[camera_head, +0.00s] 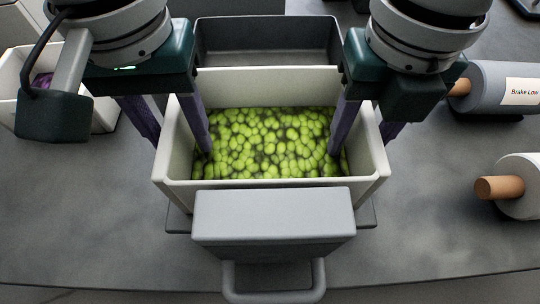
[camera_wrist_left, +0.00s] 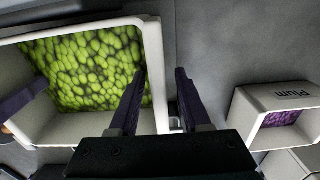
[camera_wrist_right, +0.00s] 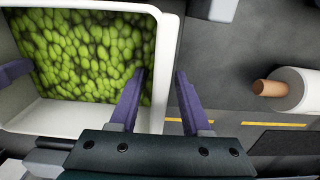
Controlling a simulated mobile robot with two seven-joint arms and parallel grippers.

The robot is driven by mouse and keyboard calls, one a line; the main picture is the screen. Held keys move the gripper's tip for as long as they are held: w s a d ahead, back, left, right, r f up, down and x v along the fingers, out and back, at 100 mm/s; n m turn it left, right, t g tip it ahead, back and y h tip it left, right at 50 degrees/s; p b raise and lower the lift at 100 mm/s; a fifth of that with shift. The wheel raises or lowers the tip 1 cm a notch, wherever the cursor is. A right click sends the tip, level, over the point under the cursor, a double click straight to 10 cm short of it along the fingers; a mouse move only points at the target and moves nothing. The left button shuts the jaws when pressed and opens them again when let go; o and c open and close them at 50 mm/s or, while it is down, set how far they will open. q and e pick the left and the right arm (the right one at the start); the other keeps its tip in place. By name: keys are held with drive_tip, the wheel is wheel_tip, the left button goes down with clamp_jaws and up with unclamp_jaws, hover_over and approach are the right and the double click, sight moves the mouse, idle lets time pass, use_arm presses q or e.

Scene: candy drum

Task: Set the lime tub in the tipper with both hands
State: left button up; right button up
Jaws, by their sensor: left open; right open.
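The lime tub (camera_head: 270,184) is a cream open box filled with green candies, upright in the middle of the head view. It stands at the grey tipper (camera_head: 273,215), whose front block and handle show nearer me; the tub's underside is hidden, so I cannot tell how it is seated. My left gripper (camera_head: 181,143) is open, one finger inside and one outside the tub's left wall. My right gripper (camera_head: 362,143) is open likewise around the right wall. Both wrist views show a wall of the tub between spread fingers, with gaps beside it.
A dark grey open bin (camera_head: 268,38) stands right behind the tub. A plum tub (camera_wrist_left: 245,120) with purple candies is at the left. A grey roller labelled "Brake Low" (camera_head: 490,85) and a white roller (camera_head: 520,185) with wooden knobs are at the right. Front table areas are clear.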

use_arm(q)
wheel_tip(320, 180, up, 9)
drive_tip(key=shift+r, duration=0.15)
use_arm(e)
drive_tip(key=shift+r, duration=0.3)
wheel_tip(320, 180, up, 11)
drive_tip(key=shift+r, duration=0.2)
